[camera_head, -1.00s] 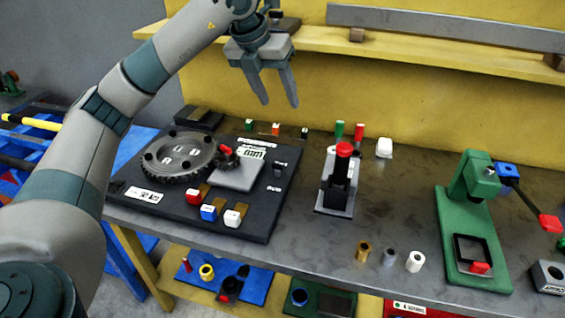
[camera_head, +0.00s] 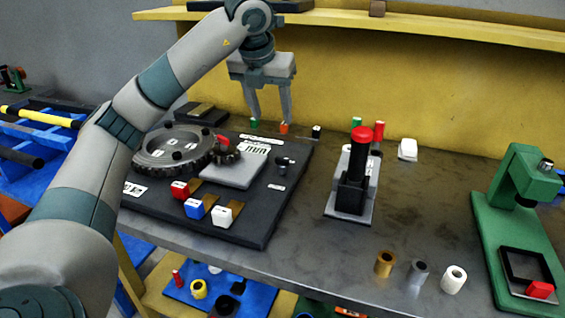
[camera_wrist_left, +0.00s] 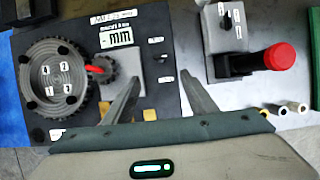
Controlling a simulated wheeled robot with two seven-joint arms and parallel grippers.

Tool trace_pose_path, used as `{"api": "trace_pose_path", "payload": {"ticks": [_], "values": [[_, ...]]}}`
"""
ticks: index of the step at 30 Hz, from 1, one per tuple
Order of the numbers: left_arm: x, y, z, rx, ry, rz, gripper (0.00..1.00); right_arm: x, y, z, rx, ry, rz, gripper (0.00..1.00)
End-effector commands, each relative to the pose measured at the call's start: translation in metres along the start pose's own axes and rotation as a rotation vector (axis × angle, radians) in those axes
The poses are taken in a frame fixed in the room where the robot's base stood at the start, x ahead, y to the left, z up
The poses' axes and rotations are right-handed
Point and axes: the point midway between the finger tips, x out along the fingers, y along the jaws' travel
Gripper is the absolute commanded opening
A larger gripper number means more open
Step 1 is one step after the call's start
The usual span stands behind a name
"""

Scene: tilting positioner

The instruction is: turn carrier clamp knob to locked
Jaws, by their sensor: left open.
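The black board (camera_head: 255,225) on the bench bears a large dark gear ring (camera_head: 150,158) and a small dark gear (camera_head: 228,157) with a red lever or knob (camera_head: 223,141) at a grey plate (camera_head: 232,172). A small black knob (camera_head: 283,163) stands right of the plate. I cannot tell which of these is the carrier clamp knob. My left gripper (camera_head: 272,118) is open and empty, fingers down, above the back of the board. In the left wrist view, its spread fingers (camera_wrist_left: 160,77) flank the grey plate's right side, with the red lever (camera_wrist_left: 95,69) to their left. My right gripper is out of view.
A black fixture with a red-topped post (camera_head: 361,142) stands right of the board. Red, blue and white blocks (camera_head: 195,209) sit at the board's front. Several small cylinders (camera_head: 418,271) and a green press (camera_head: 520,200) are farther right. A yellow shelf (camera_head: 400,27) runs behind.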

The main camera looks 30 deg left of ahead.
Motion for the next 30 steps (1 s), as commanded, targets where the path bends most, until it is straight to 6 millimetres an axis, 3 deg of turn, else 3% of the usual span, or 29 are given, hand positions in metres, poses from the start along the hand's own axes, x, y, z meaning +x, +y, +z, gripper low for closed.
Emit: {"api": "trace_pose_path", "payload": {"ticks": [11,17,30], "values": [[0.001,0.0,0.0,0.0,0.0,0.0,0.52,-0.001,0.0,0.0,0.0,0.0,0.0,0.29],[0.013,0.0,0.0,-0.001,0.002,0.001,0.52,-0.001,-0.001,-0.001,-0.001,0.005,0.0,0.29],[0.08,0.0,0.0,-0.001,0.005,0.001,0.52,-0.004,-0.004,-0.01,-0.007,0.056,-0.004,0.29]]}}
